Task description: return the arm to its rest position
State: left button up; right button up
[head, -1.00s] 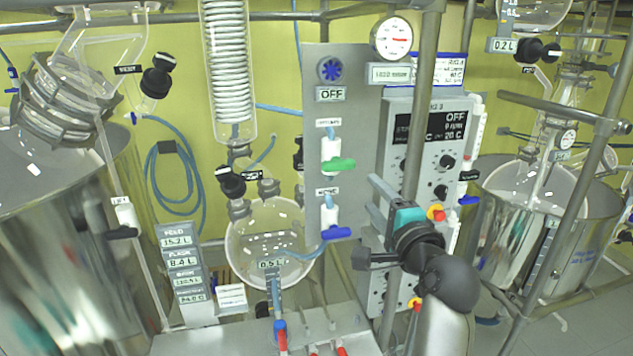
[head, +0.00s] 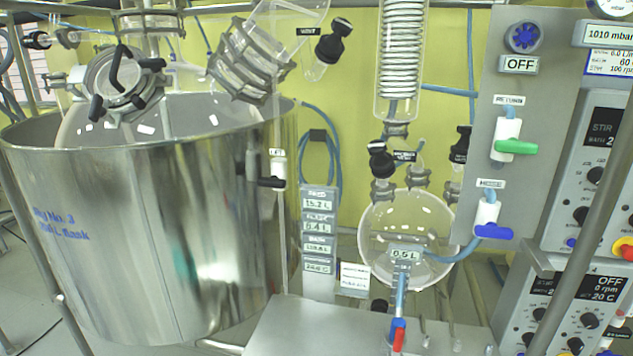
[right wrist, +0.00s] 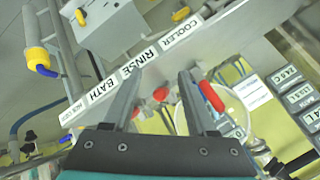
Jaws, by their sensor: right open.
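My right gripper (right wrist: 160,80) shows in the right wrist view with its two grey fingers apart and nothing between them. Beyond the fingers is a grey panel (right wrist: 222,30) with the labels BATH, RINSE and COOLER and red-handled valves (right wrist: 211,96). The fingers look close to this panel, but I cannot tell the gap. Neither arm shows in the head view now, and my left gripper is in no view.
In the head view a large steel bath (head: 150,230) fills the left. A round glass flask (head: 405,235) hangs at centre, above a grey bench panel (head: 300,325). A valve panel (head: 535,90) and a control box (head: 590,185) stand at the right.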

jog(key=s+a+f+n+g+b, duration=0.25)
jog(key=s+f, duration=0.55)
jog(key=f, duration=0.5)
pick_arm(q)
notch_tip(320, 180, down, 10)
jog(key=b, duration=0.6)
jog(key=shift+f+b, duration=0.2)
jog(key=shift+b, duration=0.2)
pick_arm(e)
jog(key=s+f+n+g, duration=0.2)
jog(key=s+f+n, duration=0.1)
jog(key=s+f, duration=0.4)
jog(key=s+f+n+g, duration=0.2)
jog(key=s+f, duration=0.5)
jog(key=s, duration=0.6)
jog(key=s+f+n+g, duration=0.2)
jog(key=s+f+n, duration=0.2)
jog(key=s, duration=0.7)
notch_tip(320, 180, down, 3)
jog(key=shift+a+r+n, duration=0.1)
jog(key=shift+a+n, duration=0.25)
jog(key=shift+a, duration=0.1)
